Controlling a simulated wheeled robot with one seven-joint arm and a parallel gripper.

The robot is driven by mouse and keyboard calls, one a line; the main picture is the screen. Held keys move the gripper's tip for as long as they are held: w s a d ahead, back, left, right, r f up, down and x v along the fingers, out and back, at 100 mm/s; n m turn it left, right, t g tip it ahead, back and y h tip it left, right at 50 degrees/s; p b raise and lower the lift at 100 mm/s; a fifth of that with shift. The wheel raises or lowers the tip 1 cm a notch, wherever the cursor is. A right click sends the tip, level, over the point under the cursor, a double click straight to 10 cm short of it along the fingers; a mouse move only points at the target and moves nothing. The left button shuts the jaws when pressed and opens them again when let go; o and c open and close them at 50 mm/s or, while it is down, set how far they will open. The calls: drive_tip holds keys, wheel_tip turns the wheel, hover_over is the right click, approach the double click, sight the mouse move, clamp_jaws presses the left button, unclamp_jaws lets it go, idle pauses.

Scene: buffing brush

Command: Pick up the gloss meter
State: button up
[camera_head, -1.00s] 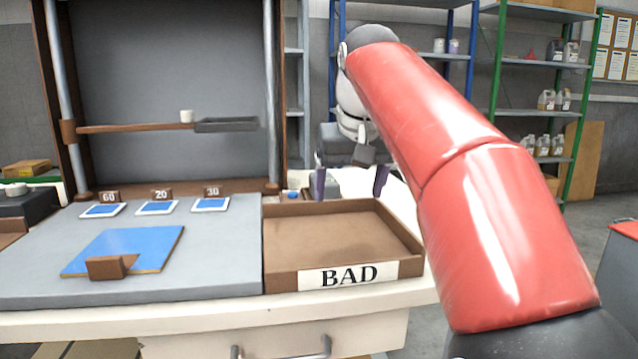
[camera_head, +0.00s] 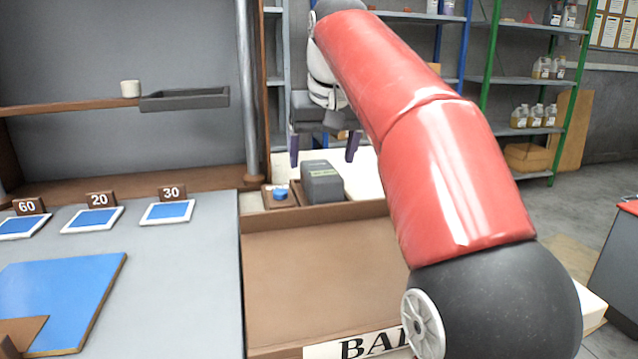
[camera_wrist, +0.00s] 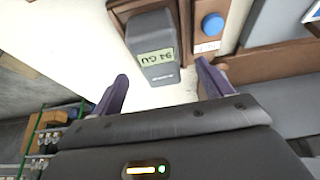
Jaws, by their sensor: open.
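The gloss meter (camera_head: 322,182) is a dark grey box standing in a small brown wooden holder behind the BAD tray. In the wrist view the gloss meter (camera_wrist: 153,45) shows a pale green display reading 94 GU. My gripper (camera_head: 324,150) is open and empty, its purple fingers pointing down, above and seemingly behind the meter in the head view. In the wrist view my gripper (camera_wrist: 162,88) has its two fingertips apart, with the meter beyond them, roughly between their lines. No contact shows.
A blue round piece (camera_head: 281,192) sits in a small brown holder beside the meter. The empty brown BAD tray (camera_head: 310,275) lies in front. A steel post (camera_head: 248,90) and shelf rise behind.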

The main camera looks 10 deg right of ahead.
sight(322, 170)
drive_tip(key=b+x, duration=0.1)
drive_tip(key=x, duration=0.4)
drive_tip(key=shift+s+d+f, duration=0.1)
drive_tip(key=c, duration=1)
drive_tip(key=shift+c, duration=0.2)
